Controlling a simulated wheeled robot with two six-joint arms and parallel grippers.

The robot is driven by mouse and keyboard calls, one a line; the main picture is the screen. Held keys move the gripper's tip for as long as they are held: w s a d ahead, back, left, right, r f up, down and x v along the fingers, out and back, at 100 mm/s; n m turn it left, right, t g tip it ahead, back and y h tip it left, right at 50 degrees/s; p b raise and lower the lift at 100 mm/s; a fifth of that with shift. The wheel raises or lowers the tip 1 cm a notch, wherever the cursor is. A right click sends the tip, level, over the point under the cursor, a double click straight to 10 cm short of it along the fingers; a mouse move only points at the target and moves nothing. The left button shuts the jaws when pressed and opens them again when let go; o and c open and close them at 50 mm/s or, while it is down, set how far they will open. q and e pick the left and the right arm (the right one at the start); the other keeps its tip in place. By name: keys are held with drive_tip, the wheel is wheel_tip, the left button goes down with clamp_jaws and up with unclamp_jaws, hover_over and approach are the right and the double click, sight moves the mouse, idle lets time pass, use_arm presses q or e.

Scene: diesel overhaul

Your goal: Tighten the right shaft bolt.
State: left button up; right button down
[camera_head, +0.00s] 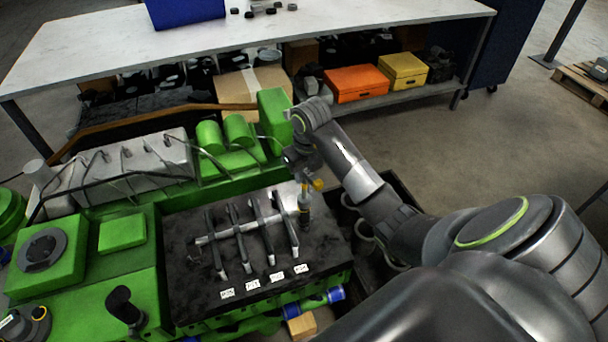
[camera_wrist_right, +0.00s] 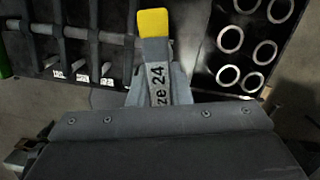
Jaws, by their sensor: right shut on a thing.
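My right gripper (camera_head: 303,172) is shut on a grey tool with a yellow end (camera_head: 318,185). In the right wrist view the gripper (camera_wrist_right: 155,92) holds the tool (camera_wrist_right: 158,80), and part of a "size 24" marking is readable. The tool hangs roughly upright, its lower end at the right end of the rocker shaft (camera_head: 240,230) on the dark engine top. The right shaft bolt is hidden around the tool's lower end, so I cannot tell whether they touch. The shaft (camera_wrist_right: 30,28) also shows at the left of the right wrist view. My left gripper is out of view.
The green engine block (camera_head: 85,285) fills the lower left. Several white labels (camera_head: 277,277) lie before the rocker arms. A dark tray with metal rings (camera_wrist_right: 229,75) stands right of the engine. A workbench (camera_head: 330,20) with orange (camera_head: 356,84) and yellow boxes (camera_head: 402,70) stands behind.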

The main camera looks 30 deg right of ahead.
drive_tip(key=n+b, duration=0.3)
drive_tip(key=n, duration=0.1)
drive_tip(key=shift+f+n+y, duration=0.15)
drive_tip(key=shift+n+y, duration=0.15)
drive_tip(key=shift+n, duration=0.1)
drive_tip(key=shift+r+n, duration=0.2)
drive_tip(key=shift+n, duration=0.2)
drive_tip(key=n, duration=0.3)
drive_tip(key=n+p, duration=0.1)
drive_tip(key=n, duration=0.3)
drive_tip(key=shift+n+g+y, duration=0.3)
drive_tip(key=shift+n+g, duration=0.1)
drive_tip(key=n+p, duration=0.1)
drive_tip(key=n, duration=0.3)
drive_tip(key=shift+a+r+g, duration=0.1)
drive_tip(key=shift+g, duration=0.2)
drive_tip(key=n+p, duration=0.2)
drive_tip(key=n, duration=0.3)
drive_tip(key=shift+g, duration=0.3)
drive_tip(key=n+p, duration=0.2)
drive_tip(key=n, duration=0.2)
drive_tip(key=shift+n, duration=0.4)
drive_tip(key=shift+n, duration=0.3)
